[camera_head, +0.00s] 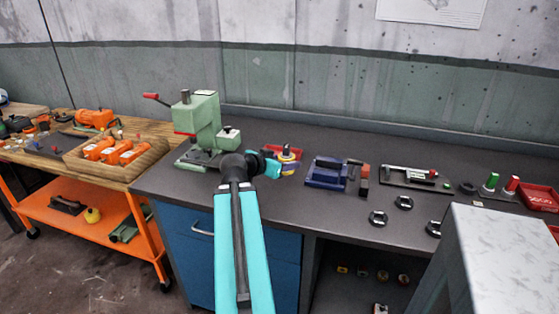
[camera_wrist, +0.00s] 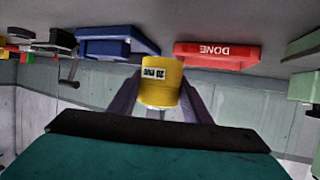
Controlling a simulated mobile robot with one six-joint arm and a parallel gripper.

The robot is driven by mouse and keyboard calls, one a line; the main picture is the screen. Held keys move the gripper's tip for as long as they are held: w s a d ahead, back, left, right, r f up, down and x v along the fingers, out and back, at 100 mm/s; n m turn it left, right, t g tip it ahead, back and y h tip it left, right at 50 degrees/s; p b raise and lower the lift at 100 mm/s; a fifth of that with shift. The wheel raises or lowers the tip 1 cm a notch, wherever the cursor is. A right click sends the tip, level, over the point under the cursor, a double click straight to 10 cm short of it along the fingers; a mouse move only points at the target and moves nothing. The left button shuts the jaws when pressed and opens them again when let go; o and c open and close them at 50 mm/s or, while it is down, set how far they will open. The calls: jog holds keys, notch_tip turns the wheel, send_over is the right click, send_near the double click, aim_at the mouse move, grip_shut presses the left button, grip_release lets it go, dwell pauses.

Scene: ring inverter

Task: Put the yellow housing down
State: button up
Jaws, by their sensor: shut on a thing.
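The yellow housing (camera_wrist: 161,80) is a short cylinder with a white printed label. My gripper (camera_wrist: 162,100) is shut on it, with a dark finger on either side. In the head view my gripper (camera_head: 275,167) is over the dark bench, just right of the green press, and the housing (camera_head: 289,168) shows small and partly hidden there. A red tray marked DONE (camera_wrist: 216,53) lies beyond the housing in the upside-down wrist view; the red tray (camera_head: 296,153) is also behind my gripper in the head view. I cannot tell whether the housing touches the bench.
A green press (camera_head: 205,120) stands close left of my gripper. A blue fixture (camera_head: 325,173) is to the right, then a fixture plate (camera_head: 410,177) and several black rings (camera_head: 378,217). A wooden-topped orange cart (camera_head: 80,205) stands left. The bench front between press and rings is clear.

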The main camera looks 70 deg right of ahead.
jog(key=shift+d+r, duration=0.1)
jog(key=shift+w+d+f+p, duration=0.25)
jog(key=shift+w+d+p, duration=0.25)
jog(key=shift+w+d, duration=1.3)
jog(key=shift+w+d+f+p, duration=0.25)
jog(key=shift+w+d+p, duration=0.35)
jog(key=shift+d, duration=2.25)
jog(key=shift+w+d+f+p, duration=0.3)
jog(key=shift+w+d, duration=1.05)
jog(key=shift+d, duration=1)
jog(key=shift+f, duration=0.1)
jog(key=shift+f+p, duration=0.5)
jog(key=shift+f, duration=1.15)
jog(key=shift+f, duration=0.1)
jog(key=o, duration=1.3)
jog(key=shift+c, duration=0.2)
jog(key=b+v, duration=0.2)
jog(key=v, duration=1)
jog(key=shift+a, duration=0.1)
